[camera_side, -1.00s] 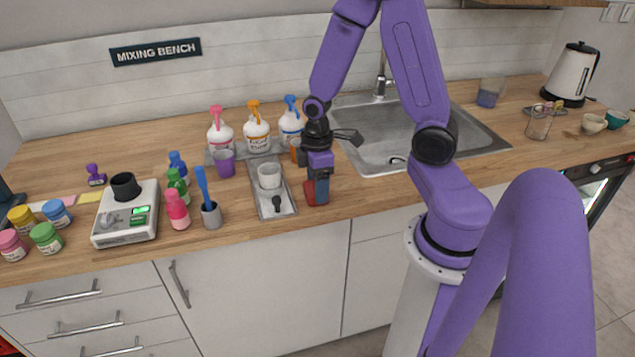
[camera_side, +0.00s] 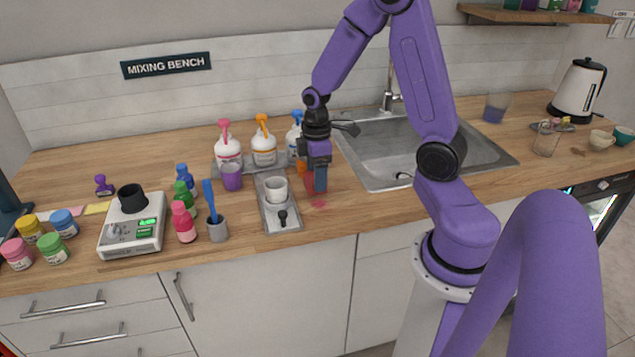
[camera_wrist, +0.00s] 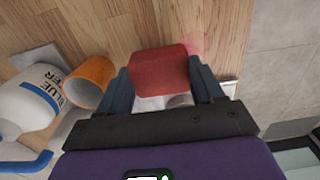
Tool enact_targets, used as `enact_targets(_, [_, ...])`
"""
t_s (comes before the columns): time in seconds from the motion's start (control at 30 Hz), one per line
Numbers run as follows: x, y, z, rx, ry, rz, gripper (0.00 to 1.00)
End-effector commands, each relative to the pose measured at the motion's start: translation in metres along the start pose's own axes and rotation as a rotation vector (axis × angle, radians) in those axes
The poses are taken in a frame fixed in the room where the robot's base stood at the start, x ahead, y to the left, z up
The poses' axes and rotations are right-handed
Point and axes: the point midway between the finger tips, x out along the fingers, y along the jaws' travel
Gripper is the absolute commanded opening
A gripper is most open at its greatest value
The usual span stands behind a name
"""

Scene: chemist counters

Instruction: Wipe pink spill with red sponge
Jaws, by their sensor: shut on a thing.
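The red sponge (camera_side: 309,184) is held between the fingers of my gripper (camera_side: 316,182), low over the wooden counter. In the wrist view the sponge (camera_wrist: 160,72) sits between the blue fingers of my gripper (camera_wrist: 162,88). Whether it touches the counter is hard to tell. A faint pink spill (camera_side: 319,204) lies on the wood just in front of the sponge, near the counter's front edge. In the wrist view the pink spill (camera_wrist: 196,42) shows beside the sponge's upper right corner, partly hidden by it.
An orange cup (camera_wrist: 90,82) and a blue-labelled bottle (camera_wrist: 32,100) stand close beside my gripper in the wrist view. A grey tray (camera_side: 284,222) with a white mortar (camera_side: 276,189) lies left of the spill. The sink (camera_side: 375,160) is to the right.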

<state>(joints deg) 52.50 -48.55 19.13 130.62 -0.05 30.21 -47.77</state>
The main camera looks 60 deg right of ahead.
Motion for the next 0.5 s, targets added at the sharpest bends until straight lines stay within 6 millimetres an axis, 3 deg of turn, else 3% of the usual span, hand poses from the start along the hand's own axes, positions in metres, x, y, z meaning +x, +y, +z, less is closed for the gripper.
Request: enact_targets(0.5, [-0.047,0.0,-0.001,-0.001,0.001,0.001,0.33])
